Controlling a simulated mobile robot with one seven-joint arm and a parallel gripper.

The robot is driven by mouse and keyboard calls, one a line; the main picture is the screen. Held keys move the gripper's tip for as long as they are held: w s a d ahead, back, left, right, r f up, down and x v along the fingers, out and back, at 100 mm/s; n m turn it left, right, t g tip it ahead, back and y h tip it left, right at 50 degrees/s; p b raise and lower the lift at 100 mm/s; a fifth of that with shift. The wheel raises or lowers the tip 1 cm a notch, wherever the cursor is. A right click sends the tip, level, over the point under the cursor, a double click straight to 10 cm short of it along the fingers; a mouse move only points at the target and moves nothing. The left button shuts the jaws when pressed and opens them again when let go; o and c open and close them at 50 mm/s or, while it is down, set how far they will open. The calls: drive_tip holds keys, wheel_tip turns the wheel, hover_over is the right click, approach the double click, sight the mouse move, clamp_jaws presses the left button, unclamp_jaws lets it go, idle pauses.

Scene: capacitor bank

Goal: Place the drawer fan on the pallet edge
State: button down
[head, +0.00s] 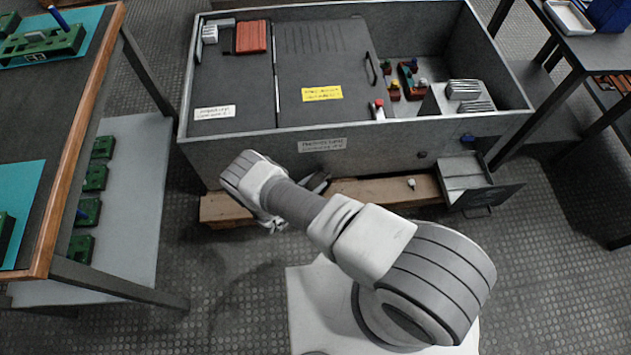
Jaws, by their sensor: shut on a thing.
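My gripper (273,226) is low in front of the cabinet, at the left part of the wooden pallet (375,190), near its front edge. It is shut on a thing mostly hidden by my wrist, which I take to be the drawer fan. A dark grey curved piece (318,183) shows just right of my wrist; I cannot tell whether it is part of the fan or of my gripper. The drawer (463,172) at the cabinet's lower right stands open, and no fan shows in it. Contact between the held thing and the pallet is hidden.
A small white part (411,184) lies on the pallet, right of my gripper. The grey cabinet (240,150) stands behind, with a black lid (330,65) and a compartment of components. A workbench (85,130) is at left, another table at right. Floor in front is clear.

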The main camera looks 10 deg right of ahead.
drive_tip(key=shift+c, duration=1.8)
unclamp_jaws()
drive_tip(key=shift+s+a+r, duration=0.1)
drive_tip(key=shift+r, duration=0.15)
drive_tip(key=p+v, duration=0.2)
drive_tip(key=v, duration=0.9)
drive_tip(key=shift+s+a+p, duration=0.2)
drive_tip(key=shift+s+p, duration=0.05)
drive_tip(key=shift+p, duration=0.15)
drive_tip(key=shift+r, duration=0.1)
